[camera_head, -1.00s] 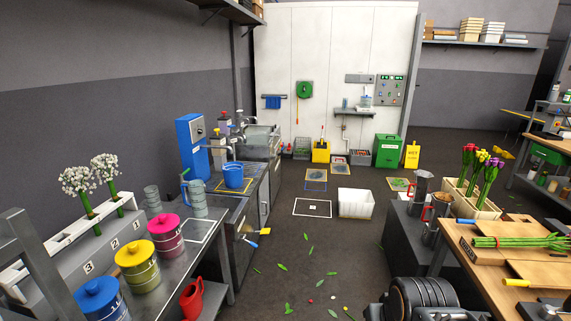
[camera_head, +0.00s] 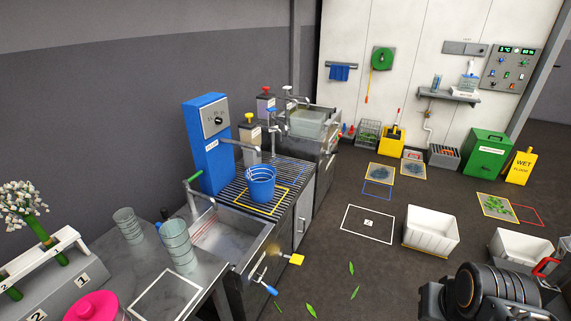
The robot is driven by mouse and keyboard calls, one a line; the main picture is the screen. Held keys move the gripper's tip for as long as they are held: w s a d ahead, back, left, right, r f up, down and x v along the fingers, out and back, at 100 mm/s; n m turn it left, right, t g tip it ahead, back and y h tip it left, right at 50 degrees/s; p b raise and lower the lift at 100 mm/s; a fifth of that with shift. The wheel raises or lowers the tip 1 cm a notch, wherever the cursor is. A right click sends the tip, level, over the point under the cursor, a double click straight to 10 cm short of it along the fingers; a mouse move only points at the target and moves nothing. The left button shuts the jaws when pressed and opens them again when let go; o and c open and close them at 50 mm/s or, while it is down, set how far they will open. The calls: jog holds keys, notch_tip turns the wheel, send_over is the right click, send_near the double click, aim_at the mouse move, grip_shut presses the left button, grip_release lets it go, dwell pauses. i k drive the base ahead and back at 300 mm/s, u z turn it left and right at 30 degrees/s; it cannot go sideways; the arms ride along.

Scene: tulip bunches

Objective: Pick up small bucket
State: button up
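A blue bucket (camera_head: 262,185) stands upright on the ribbed metal draining rack (camera_head: 282,168), inside a yellow outlined square. A blue dispenser (camera_head: 208,145) with a dial stands behind it to the left. Which of these is the small bucket I cannot tell from the picture alone.
A sink (camera_head: 222,240) lies left of the rack, with a green-handled tap. White bins (camera_head: 430,229) (camera_head: 520,250) stand on the floor at right. Leaves lie on the otherwise open floor near the sink.

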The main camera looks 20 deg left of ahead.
aim_at(259, 178)
jog(key=i, duration=1.8)
jog(key=u, duration=1.4)
jog(key=i, duration=0.8)
jog(key=u, duration=1.2)
